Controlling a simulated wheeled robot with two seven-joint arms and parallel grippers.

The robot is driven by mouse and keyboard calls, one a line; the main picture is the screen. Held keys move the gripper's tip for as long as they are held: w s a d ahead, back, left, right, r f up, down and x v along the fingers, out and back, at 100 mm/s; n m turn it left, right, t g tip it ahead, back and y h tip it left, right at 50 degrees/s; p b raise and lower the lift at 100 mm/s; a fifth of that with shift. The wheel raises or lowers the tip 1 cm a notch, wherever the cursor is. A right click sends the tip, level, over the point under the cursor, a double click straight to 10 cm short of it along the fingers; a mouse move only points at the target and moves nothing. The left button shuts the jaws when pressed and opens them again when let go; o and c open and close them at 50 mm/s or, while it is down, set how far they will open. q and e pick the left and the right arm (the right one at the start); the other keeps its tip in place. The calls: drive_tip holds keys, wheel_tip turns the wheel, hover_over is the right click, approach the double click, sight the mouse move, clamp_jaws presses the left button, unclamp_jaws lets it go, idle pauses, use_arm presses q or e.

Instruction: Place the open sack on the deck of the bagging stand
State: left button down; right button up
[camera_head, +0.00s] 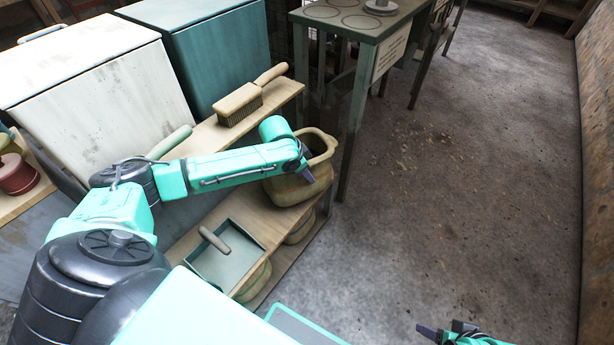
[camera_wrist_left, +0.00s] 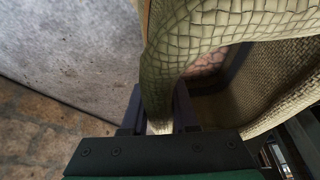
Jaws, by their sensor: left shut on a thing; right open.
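The open sack (camera_head: 288,187) is tan and woven, with its mouth facing up, at the right end of the wooden shelf unit. My left gripper (camera_head: 308,174) is at its near right side. In the left wrist view the gripper (camera_wrist_left: 158,118) is shut on the woven rim of the sack (camera_wrist_left: 205,35), one finger on each side. My right gripper (camera_head: 432,333) is open and empty at the bottom edge.
A brush (camera_head: 240,103) lies on the upper shelf (camera_head: 205,137). A dustpan (camera_head: 225,262) lies on the lower shelf, with more tan sacks (camera_head: 255,280) beneath. White (camera_head: 100,95) and teal bins (camera_head: 215,60) stand behind. The floor (camera_head: 460,170) to the right is clear.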

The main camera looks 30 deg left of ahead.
use_arm(q)
drive_tip(key=c, duration=0.7)
unclamp_jaws()
drive_tip(key=shift+r, duration=0.1)
drive_tip(key=p+v, duration=0.4)
drive_tip(key=v, duration=0.8)
drive_tip(key=shift+w+p, duration=0.1)
drive_tip(key=shift+p, duration=0.2)
drive_tip(key=shift+r, duration=0.1)
use_arm(e)
drive_tip(key=s+d+f+g+h, duration=0.1)
drive_tip(key=d+f, duration=0.2)
drive_tip(key=f, duration=0.3)
drive_tip(key=shift+s+f+m+g, duration=0.15)
drive_tip(key=shift+m+g, duration=0.15)
drive_tip(key=shift+d, duration=0.1)
